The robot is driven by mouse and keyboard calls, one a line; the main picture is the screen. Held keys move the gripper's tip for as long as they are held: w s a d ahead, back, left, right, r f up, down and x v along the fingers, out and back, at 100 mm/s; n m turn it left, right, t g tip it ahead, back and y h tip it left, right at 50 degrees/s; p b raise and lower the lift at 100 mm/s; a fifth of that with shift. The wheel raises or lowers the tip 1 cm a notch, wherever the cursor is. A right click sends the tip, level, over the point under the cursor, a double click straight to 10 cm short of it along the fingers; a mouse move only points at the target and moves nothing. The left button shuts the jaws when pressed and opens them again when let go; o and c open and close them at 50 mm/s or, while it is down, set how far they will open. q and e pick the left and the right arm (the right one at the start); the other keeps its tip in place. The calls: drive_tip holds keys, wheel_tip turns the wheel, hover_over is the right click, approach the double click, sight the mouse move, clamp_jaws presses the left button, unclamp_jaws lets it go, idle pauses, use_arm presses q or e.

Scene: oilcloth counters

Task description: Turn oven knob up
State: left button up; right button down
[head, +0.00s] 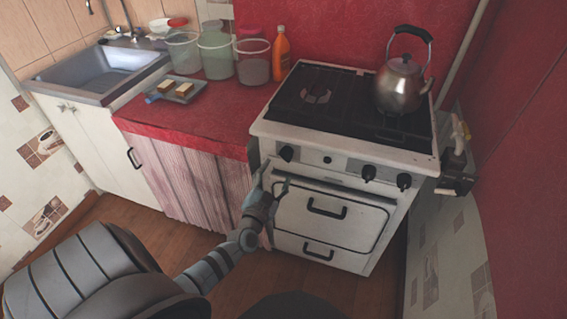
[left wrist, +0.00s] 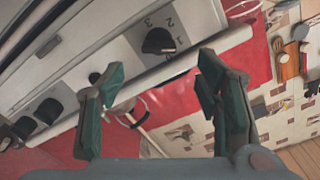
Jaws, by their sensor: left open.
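The white stove (head: 330,170) stands at the right of the counter, with black knobs along its front panel. The leftmost knob (head: 286,153) shows in the head view, with two more knobs (head: 369,173) to the right. My left gripper (head: 275,176) is just below and left of the leftmost knob. In the left wrist view its two green-padded fingers (left wrist: 161,72) are spread apart and empty. A black knob (left wrist: 158,41) with printed numbers beside it lies beyond the fingertips, between them in the picture. It appears apart from the fingers. My right gripper is not seen.
A metal kettle (head: 402,85) stands on the stove top. Oven door handles (head: 327,208) stick out below the knobs. The red counter (head: 195,115) at left holds a tray (head: 182,99), clear containers and an orange bottle (head: 281,53).

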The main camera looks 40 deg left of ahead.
sight(284, 159)
use_arm(q)
drive_tip(key=b+x, duration=0.1)
drive_tip(key=x, duration=0.2)
drive_tip(key=b+x, duration=0.1)
drive_tip(key=x, duration=0.3)
drive_tip(key=shift+w+f+b, duration=0.15)
drive_tip(key=shift+f+b, duration=0.1)
drive_tip(key=shift+b, duration=0.15)
drive_tip(key=shift+w+a+r, duration=0.1)
drive_tip(key=shift+w+a, duration=0.05)
drive_tip(key=shift+w, duration=0.1)
drive_tip(key=c, duration=1.2)
drive_tip(key=shift+o, duration=0.2)
